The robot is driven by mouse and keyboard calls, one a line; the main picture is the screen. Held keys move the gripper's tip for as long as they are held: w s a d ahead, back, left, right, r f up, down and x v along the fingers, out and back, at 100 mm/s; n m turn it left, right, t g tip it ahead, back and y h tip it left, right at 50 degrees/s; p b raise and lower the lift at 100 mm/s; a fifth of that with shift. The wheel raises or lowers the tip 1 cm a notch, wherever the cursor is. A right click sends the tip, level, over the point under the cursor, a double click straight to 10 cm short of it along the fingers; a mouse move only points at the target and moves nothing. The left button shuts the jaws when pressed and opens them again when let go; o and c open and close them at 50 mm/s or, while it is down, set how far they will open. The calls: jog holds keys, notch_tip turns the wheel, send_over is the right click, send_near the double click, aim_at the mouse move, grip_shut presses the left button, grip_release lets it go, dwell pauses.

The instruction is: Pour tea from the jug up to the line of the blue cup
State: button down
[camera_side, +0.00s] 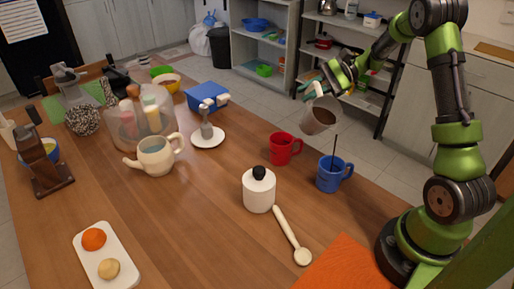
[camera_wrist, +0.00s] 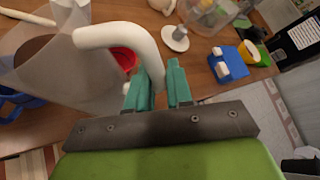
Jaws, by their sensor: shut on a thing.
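My gripper (camera_side: 312,88) is shut on the white handle of the jug (camera_side: 316,118) and holds it in the air above the blue cup. The jug is tilted, and brown tea shows in it. A thin dark stream runs down from its lip into the blue cup (camera_side: 328,182), which stands upright on the table. The tea level and the line inside the cup cannot be made out. In the wrist view, the jug's handle (camera_wrist: 118,34) runs down to my teal fingers (camera_wrist: 160,86), and the blue cup (camera_wrist: 12,103) is partly hidden at the left.
A red mug (camera_side: 280,152) stands left of the blue cup. A white lidded jar (camera_side: 258,194) and a wooden spoon (camera_side: 291,238) are nearer the front. A teapot (camera_side: 155,160), a white stand (camera_side: 208,141) and a blue box (camera_side: 205,94) are farther left.

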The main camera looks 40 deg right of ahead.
jog(key=shift+s+a+r+n+t+h, duration=0.35)
jog(key=shift+s+r+n+t, duration=0.25)
jog(key=shift+s+n+t, duration=0.15)
dwell(3.5)
jog(key=shift+w, duration=0.15)
jog(key=shift+w+d+f+m+g, duration=0.4)
jog(key=shift+w+f+m+g, duration=0.25)
jog(key=shift+m+g, duration=0.15)
jog(key=w+d+f+m+g+y+b, duration=0.2)
jog(key=w+f+m+g+y, duration=0.1)
jog(key=w+f+m, duration=0.15)
jog(key=shift+r, duration=2)
jog(key=s+a+r+m+t+h, duration=0.1)
jog(key=s+a+r+m+t, duration=0.1)
jog(key=a, duration=0.6)
jog(key=s+a+r+m+t+h, duration=0.1)
jog(key=s+a+r+t, duration=0.1)
jog(key=s+a+r, duration=0.2)
jog(key=a, duration=0.3)
jog(key=shift+s+a+r+m, duration=0.15)
jog(key=shift+s+a+m, duration=0.1)
jog(key=shift+a+m, duration=0.15)
